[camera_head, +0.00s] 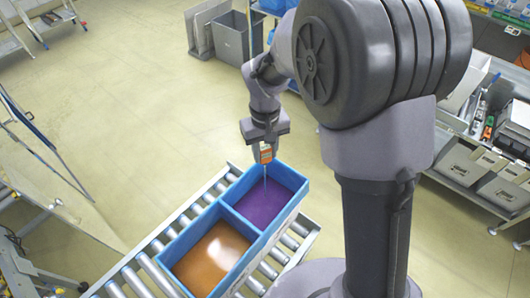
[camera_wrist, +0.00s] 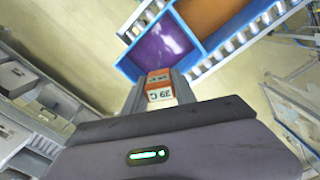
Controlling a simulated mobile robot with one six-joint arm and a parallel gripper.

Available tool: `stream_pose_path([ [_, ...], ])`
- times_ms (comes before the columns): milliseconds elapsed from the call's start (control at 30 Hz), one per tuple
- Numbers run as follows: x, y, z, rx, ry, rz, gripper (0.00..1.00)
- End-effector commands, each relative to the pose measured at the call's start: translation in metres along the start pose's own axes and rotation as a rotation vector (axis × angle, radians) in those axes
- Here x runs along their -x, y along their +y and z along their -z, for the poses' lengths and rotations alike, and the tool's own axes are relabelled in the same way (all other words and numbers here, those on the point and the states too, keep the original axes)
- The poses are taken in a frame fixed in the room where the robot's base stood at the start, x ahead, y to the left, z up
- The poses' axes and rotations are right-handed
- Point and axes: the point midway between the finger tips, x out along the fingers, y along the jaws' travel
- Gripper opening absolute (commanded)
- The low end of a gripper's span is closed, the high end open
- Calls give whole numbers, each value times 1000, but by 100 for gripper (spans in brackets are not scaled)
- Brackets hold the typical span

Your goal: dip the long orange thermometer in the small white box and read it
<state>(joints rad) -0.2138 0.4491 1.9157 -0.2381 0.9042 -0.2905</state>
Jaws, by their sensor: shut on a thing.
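My gripper (camera_head: 262,150) is shut on the orange thermometer (camera_head: 266,156), above the far compartment of a blue box (camera_head: 288,222). Its thin pale probe points down toward the purple liquid (camera_head: 262,204) there; I cannot tell whether the tip is in the liquid. In the wrist view the thermometer (camera_wrist: 159,78) sits between the fingers, with a white label or display upside down that looks like "29 C", though the first digit is unclear. The near compartment holds orange-brown liquid (camera_head: 211,258). No small white box is clear in view; the two-part box is blue.
The blue box stands on a roller conveyor (camera_head: 150,245). Grey bins and shelves (camera_head: 480,170) stand at the right. A grey container (camera_head: 238,36) stands at the back, and a ladder-like frame (camera_head: 40,22) at the back left. The floor left of the conveyor is largely clear.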

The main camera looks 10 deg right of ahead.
Motion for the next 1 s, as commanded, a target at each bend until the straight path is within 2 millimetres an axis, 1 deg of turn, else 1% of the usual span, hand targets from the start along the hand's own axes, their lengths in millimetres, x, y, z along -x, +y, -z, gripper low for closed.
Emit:
stream_pose_path([
  [33, 12, 0, 0, 0, 1, 0, 3],
  [100, 20, 0, 0, 0, 0, 0, 3],
  [200, 26, 0, 0, 0, -1, 0, 3],
  [1000, 24, 0, 0, 0, 0, 0, 3],
])
